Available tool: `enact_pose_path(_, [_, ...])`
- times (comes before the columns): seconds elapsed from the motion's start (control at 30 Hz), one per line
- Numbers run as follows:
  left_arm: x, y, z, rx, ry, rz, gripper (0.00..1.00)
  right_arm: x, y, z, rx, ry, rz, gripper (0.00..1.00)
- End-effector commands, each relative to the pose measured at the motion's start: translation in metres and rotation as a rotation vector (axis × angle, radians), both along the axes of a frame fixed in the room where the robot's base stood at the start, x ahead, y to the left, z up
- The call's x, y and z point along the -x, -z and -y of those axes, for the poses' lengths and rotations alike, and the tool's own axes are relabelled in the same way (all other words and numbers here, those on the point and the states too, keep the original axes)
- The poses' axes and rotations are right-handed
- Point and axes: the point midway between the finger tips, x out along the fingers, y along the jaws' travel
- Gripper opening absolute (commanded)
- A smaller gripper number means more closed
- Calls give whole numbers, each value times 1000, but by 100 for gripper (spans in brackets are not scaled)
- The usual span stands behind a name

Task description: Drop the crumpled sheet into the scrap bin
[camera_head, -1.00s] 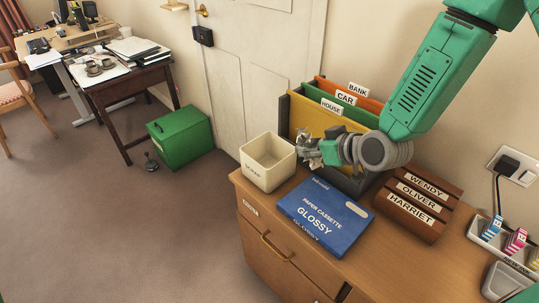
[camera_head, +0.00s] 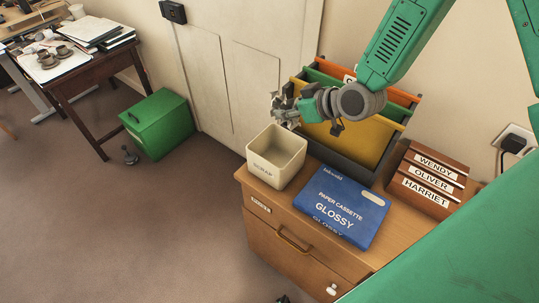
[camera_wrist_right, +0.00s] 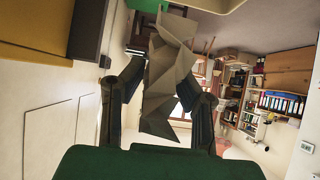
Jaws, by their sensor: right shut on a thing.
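My right gripper (camera_head: 288,110) is shut on the crumpled sheet (camera_wrist_right: 168,75), a grey-white faceted wad pinched between both fingers in the right wrist view. In the head view the gripper hangs above the rear of the scrap bin, and the sheet is hard to separate from the fingers. The scrap bin (camera_head: 262,168) is a square cream box with a SCRAP label, upright on the left corner of the wooden cabinet top. Its visible inside looks empty. My left gripper is not seen.
A blue paper cassette box (camera_head: 342,207) lies right of the bin. File holders (camera_head: 350,135) stand behind, and a wooden name rack (camera_head: 432,180) is at the right. A green box (camera_head: 158,125) stands on the floor. The cabinet (camera_head: 290,250) edge lies just left of the bin.

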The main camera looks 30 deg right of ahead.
Motion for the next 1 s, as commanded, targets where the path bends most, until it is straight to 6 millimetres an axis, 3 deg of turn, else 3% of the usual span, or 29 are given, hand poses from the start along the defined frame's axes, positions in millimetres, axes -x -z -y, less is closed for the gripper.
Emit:
enact_pose_path(0.43, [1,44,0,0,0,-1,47,-1,51,-2,1,0,-4,16])
enact_pose_path(0.8, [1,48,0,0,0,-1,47,-1,56,-1,1,0,-2,16])
enact_pose_path(0.9, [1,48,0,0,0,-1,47,-1,56,-1,1,0,-2,52])
enact_pose_path(1.0, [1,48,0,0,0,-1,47,-1,56,-2,1,-1,-2,52])
